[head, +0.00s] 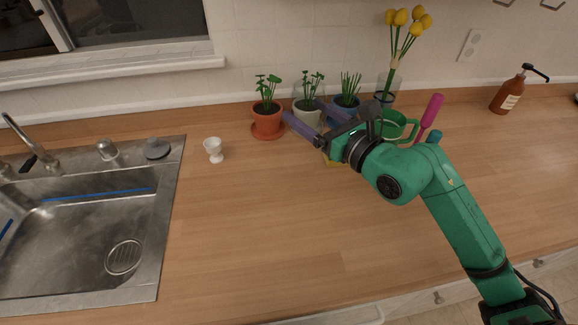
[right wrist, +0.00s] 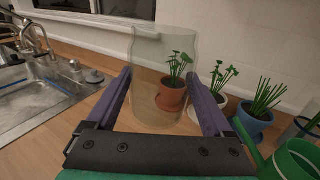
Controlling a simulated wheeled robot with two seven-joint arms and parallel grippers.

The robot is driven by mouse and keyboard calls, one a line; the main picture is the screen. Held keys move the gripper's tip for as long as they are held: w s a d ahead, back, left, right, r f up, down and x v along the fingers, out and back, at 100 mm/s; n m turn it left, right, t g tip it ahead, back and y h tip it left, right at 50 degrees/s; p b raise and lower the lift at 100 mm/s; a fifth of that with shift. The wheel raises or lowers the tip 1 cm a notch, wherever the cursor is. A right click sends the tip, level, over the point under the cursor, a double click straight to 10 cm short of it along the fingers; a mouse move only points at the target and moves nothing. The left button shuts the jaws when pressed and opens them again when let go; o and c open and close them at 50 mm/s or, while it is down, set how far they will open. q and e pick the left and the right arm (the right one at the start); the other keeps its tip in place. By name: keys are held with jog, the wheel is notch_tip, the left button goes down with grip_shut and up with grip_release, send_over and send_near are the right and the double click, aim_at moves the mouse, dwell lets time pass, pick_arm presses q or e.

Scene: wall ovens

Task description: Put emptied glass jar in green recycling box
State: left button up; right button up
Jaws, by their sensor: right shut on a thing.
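A clear glass jar (right wrist: 160,72) stands upright between the two purple fingers of my right gripper (right wrist: 165,105) in the right wrist view. The fingers press on its sides and it looks empty; a plant shows through it. In the head view my right gripper (head: 308,119) is over the counter in front of the potted plants, and the jar is hard to make out there. I see no green recycling box in either view. My left gripper is not in view.
Potted plants (head: 267,118) and a vase of yellow flowers (head: 387,88) line the wall. A green container (head: 399,126) is beside my right arm. A white egg cup (head: 213,149) stands near the sink (head: 85,230). The front middle of the wooden counter (head: 270,240) is clear.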

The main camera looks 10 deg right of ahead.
jog(key=f, duration=0.6)
jog(key=s+f+p, duration=0.1)
jog(key=f, duration=0.5)
jog(key=s+d+f, duration=0.1)
jog(key=f, duration=0.5)
jog(key=shift+s+d+p, duration=0.1)
jog(key=shift+p, duration=0.2)
jog(key=shift+f, duration=0.4)
jog(key=o, duration=1.2)
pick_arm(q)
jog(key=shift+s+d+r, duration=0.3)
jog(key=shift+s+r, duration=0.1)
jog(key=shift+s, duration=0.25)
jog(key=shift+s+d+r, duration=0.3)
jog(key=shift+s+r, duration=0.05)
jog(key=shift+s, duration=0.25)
pick_arm(e)
jog(key=shift+o, duration=0.4)
jog(key=shift+r, duration=0.1)
